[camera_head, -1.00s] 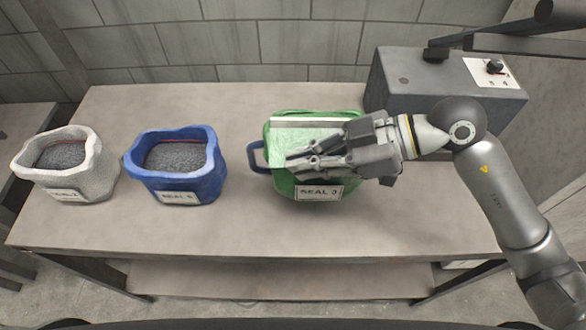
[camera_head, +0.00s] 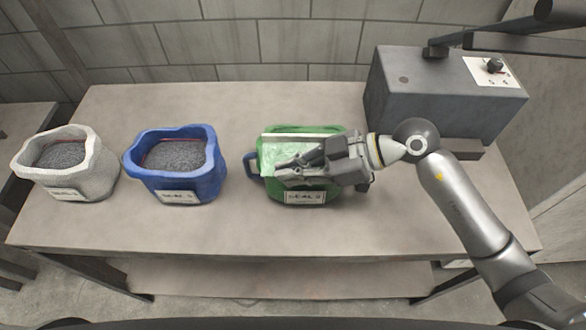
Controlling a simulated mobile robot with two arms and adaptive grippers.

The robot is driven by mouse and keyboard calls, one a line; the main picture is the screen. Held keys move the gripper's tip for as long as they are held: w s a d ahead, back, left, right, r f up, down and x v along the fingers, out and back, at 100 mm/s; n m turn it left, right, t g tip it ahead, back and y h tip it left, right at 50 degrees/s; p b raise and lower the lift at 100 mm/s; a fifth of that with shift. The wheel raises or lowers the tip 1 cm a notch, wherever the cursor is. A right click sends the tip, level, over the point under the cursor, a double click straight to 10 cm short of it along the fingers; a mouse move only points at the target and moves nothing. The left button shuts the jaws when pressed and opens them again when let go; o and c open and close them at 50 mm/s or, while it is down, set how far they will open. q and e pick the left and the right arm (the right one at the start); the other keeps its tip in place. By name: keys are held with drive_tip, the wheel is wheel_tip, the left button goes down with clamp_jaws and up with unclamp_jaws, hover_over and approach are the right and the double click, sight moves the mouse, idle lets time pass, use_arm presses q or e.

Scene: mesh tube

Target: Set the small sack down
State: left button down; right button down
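The small sack (camera_head: 270,148) is green, with a pale strip along its top edge, a white label on its front and a dark blue loop at its left side. It is upright at the middle of the bench, low over the top or on it; I cannot tell whether its base touches. My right gripper (camera_head: 279,172) reaches across it from the right and appears shut on it. The fingers and palm hide much of its upper front and right side. My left gripper is not in view.
A blue sack (camera_head: 172,188) and a white sack (camera_head: 85,185), both open and filled with grey grains, stand to the left. A grey box (camera_head: 420,95) with a knob panel (camera_head: 490,72) is at the back right. The bench top (camera_head: 150,230) is clear in front.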

drive_tip(key=c, duration=2.1)
unclamp_jaws()
drive_tip(key=shift+f, duration=0.15)
drive_tip(key=o, duration=0.5)
drive_tip(key=shift+c, duration=0.2)
drive_tip(key=b+v, duration=0.1)
drive_tip(key=v, duration=1.1)
drive_tip(key=shift+s, duration=0.1)
